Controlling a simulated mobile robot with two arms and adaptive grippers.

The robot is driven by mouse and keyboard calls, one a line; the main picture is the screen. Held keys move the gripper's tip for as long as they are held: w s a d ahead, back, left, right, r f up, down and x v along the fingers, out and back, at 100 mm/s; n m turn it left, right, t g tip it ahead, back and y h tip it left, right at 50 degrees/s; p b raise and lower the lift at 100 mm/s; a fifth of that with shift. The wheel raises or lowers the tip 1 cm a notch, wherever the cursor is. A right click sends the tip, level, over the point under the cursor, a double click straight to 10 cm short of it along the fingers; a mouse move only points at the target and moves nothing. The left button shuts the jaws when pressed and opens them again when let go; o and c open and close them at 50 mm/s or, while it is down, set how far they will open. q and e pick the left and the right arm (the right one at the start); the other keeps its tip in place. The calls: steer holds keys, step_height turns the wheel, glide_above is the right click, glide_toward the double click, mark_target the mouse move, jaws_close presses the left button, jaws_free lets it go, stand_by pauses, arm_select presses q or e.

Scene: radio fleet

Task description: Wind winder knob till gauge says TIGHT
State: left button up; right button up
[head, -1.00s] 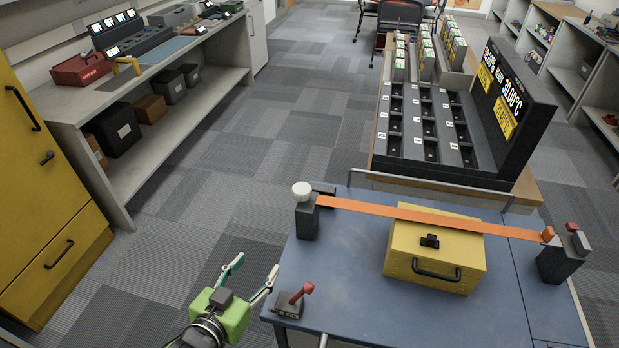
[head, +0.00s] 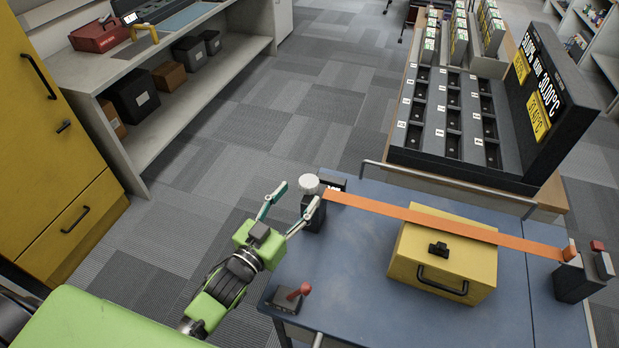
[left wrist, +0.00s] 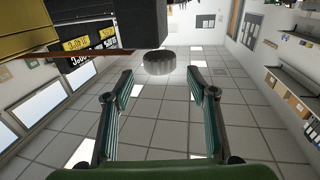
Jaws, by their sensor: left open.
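The pale round winder knob (head: 308,184) tops a dark post at the left end of an orange strap (head: 420,218). It also shows in the left wrist view (left wrist: 159,64), beyond and between the fingertips. My left gripper (head: 297,196) is open and empty at the table's left edge, close to the knob. Its fingers look apart from the knob. A small dark gauge-like box (head: 335,183) stands just behind the knob; its reading is too small to tell. My right gripper is not in view.
The strap runs over a yellow case (head: 443,255) to a dark end post (head: 582,275) on the blue table (head: 360,290). A red lever (head: 299,292) stands at the near left corner. A metal rail (head: 450,183) borders the back. Floor is clear leftward.

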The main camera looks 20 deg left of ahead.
mark_target(303, 189)
arm_select(q)
steer(key=x, duration=0.4)
steer(key=shift+w+r+p, duration=0.15)
steer(key=shift+w+p, duration=0.15)
steer(key=shift+p, duration=0.1)
steer(key=shift+x, duration=0.9)
steer(key=shift+d, duration=0.1)
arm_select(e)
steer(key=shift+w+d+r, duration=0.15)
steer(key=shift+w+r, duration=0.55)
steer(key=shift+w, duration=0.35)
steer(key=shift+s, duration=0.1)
arm_select(q)
steer(key=c, duration=1.1)
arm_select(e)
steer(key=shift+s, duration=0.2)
